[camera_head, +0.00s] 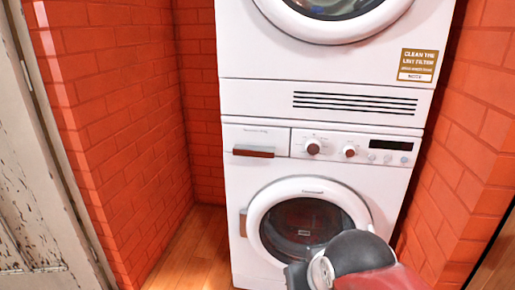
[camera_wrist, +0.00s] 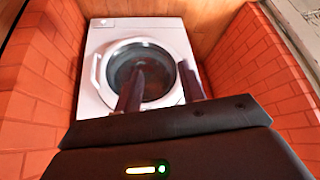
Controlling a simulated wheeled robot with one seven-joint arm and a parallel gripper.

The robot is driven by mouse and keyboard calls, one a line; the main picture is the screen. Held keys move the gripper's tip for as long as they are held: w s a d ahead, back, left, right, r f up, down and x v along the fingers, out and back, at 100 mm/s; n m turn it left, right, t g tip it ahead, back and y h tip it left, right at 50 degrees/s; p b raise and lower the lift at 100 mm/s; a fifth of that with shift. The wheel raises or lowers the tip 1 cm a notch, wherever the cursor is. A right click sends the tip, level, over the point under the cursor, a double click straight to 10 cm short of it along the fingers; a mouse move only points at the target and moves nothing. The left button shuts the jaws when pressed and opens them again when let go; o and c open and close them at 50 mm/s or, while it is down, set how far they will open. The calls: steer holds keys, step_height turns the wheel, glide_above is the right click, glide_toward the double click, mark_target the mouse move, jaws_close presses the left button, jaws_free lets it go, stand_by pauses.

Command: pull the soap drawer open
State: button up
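The soap drawer (camera_head: 262,136) is a white panel at the upper left of the lower machine's front in the head view. It looks shut, flush with the panel around it. A brown bar handle (camera_head: 253,152) runs along its lower edge. My gripper (camera_wrist: 162,68) shows in the wrist view with two dark fingers spread apart and nothing between them. Beyond the fingers is a white machine with a round door (camera_wrist: 143,75). I cannot make out the drawer in the wrist view. In the head view my arm is at the bottom right, and the fingers cannot be made out.
The lower machine's round door (camera_head: 303,228) looks shut, with a brown handle at its left. Knobs (camera_head: 312,147) sit right of the drawer. Another machine (camera_head: 322,65) is stacked above. Red brick walls (camera_head: 120,130) flank both sides. Wooden floor (camera_head: 190,255) is clear at left.

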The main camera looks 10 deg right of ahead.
steer(key=w+d+r+m+t+h+b, duration=0.1)
steer(key=w+d+r+m+t, duration=0.15)
steer(key=w, duration=0.45)
steer(key=w+d+r+m+t+b, duration=0.1)
steer(key=w+d+m+t, duration=0.15)
steer(key=w, duration=0.45)
steer(key=m+t+y+b, duration=0.3)
steer(key=m+t+y, duration=0.2)
steer(key=m+y, duration=0.3)
glide_toward(254, 155)
steer(key=x, duration=0.3)
steer(key=shift+n+y, duration=0.3)
steer(key=x, duration=0.7)
steer(key=shift+w, duration=0.25)
jaws_close()
